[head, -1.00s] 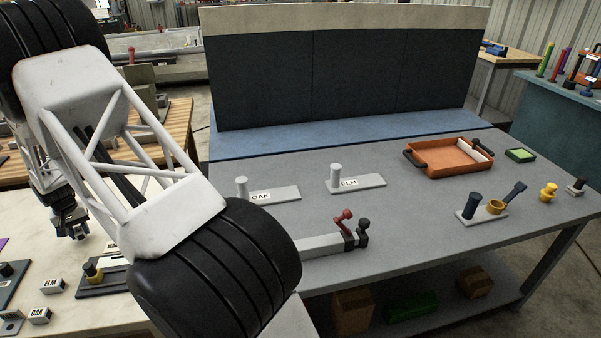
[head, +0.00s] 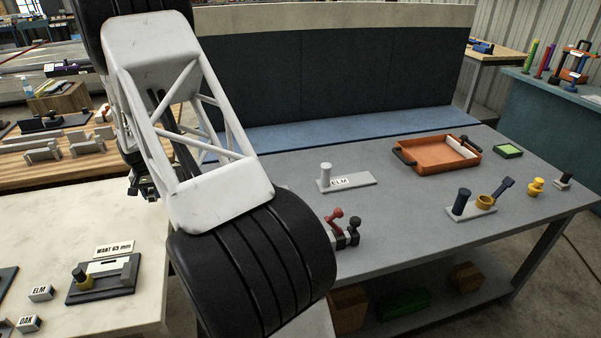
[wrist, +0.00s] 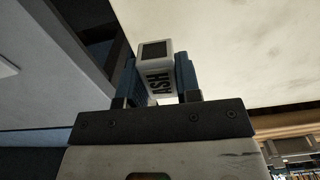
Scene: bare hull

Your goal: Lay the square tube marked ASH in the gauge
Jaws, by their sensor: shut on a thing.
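My gripper (wrist: 158,76) is shut on the square tube marked ASH (wrist: 153,50), a short white piece with a dark square end, held between its two blue fingers in the wrist view. In the head view my gripper (head: 143,189) hangs near the far right edge of the pale left table, partly behind my arm, and the tube cannot be made out there. The gauge (head: 122,282), a dark base with a grey block and a yellow-and-black knob, stands on that table by a "WANT 63 mm" sign (head: 114,249). My gripper is apart from it, farther back.
Blocks marked ELM (head: 40,292) and OAK (head: 29,323) lie left of the gauge. The back of the pale table is clear.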

